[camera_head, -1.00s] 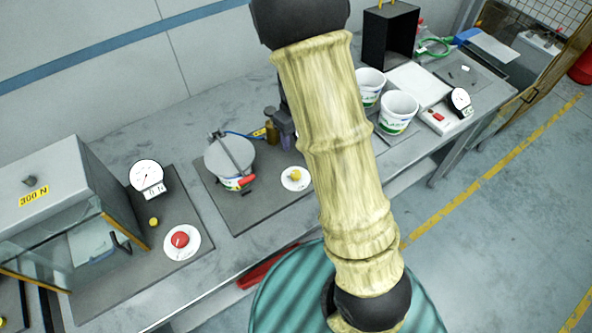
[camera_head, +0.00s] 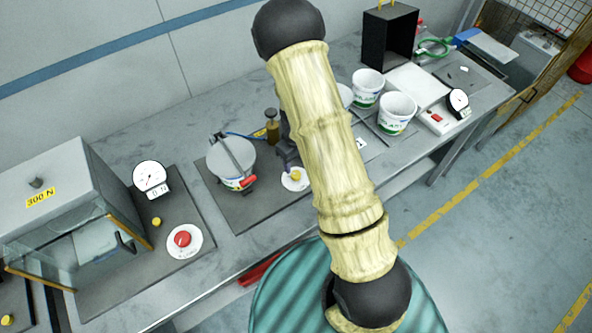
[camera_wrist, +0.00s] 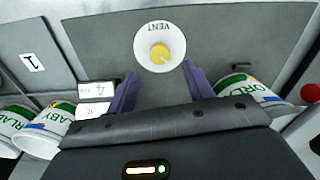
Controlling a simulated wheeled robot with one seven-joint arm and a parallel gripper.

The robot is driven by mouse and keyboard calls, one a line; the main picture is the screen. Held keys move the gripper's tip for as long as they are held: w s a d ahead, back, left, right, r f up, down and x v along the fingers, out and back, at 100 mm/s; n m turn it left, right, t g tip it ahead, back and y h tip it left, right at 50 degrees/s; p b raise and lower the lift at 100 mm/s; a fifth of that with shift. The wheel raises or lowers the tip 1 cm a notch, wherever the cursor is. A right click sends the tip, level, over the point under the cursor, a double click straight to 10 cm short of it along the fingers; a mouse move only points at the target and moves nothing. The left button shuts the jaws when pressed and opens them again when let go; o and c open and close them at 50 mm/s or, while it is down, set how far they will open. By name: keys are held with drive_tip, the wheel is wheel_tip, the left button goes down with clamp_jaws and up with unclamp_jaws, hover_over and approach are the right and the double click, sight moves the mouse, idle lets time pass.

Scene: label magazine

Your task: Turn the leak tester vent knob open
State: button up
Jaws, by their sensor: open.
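The leak tester vent knob (camera_head: 295,175) is a small yellow knob on a white round dial, on the dark plate right of the clamped tub (camera_head: 231,158). In the wrist view the yellow knob (camera_wrist: 160,52) sits at the centre of a white disc marked VENT. My gripper (camera_wrist: 160,73) is open, its two purple fingers apart and empty. In the wrist picture the fingertips lie just below the disc, one on each side. In the head view my gripper (camera_head: 288,152) shows partly beside the dial, mostly hidden behind my arm.
A small brass-coloured bottle (camera_head: 272,127) stands behind the dial. White tubs (camera_head: 396,113) stand to the right. A grey tester marked 300 N (camera_head: 50,165), a gauge (camera_head: 149,176) and a red button (camera_head: 183,239) are to the left. My arm hides part of the bench.

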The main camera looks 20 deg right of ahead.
sight(296, 174)
drive_tip(key=shift+f+p, duration=0.75)
drive_tip(key=shift+f, duration=2.65)
drive_tip(key=c, duration=1)
